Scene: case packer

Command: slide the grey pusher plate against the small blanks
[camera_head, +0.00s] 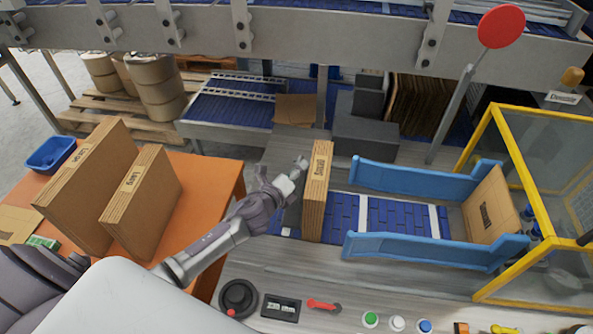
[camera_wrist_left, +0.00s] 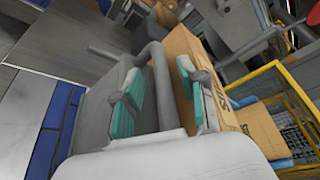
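The small blanks (camera_head: 316,205) stand upright as a brown stack at the left end of the blue belt. They also show in the left wrist view (camera_wrist_left: 240,115), right of the fingers. The dark grey pusher plate (camera_head: 291,214) stands just left of the blanks, partly hidden by my arm. In the left wrist view the plate (camera_wrist_left: 97,112) carries a grey bar handle (camera_wrist_left: 160,75). My left gripper (camera_head: 295,172) is at the plate. Its teal fingers (camera_wrist_left: 160,95) are apart, with the handle between them; contact is unclear. My right gripper is not in view.
Blue guide rails (camera_head: 425,180) flank the belt, with an opened box (camera_head: 491,207) at its right end. A yellow-framed guard (camera_head: 515,150) stands right. Larger blanks (camera_head: 145,202) stand on the orange table (camera_head: 208,178). Buttons and a red handle (camera_head: 323,305) line the front.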

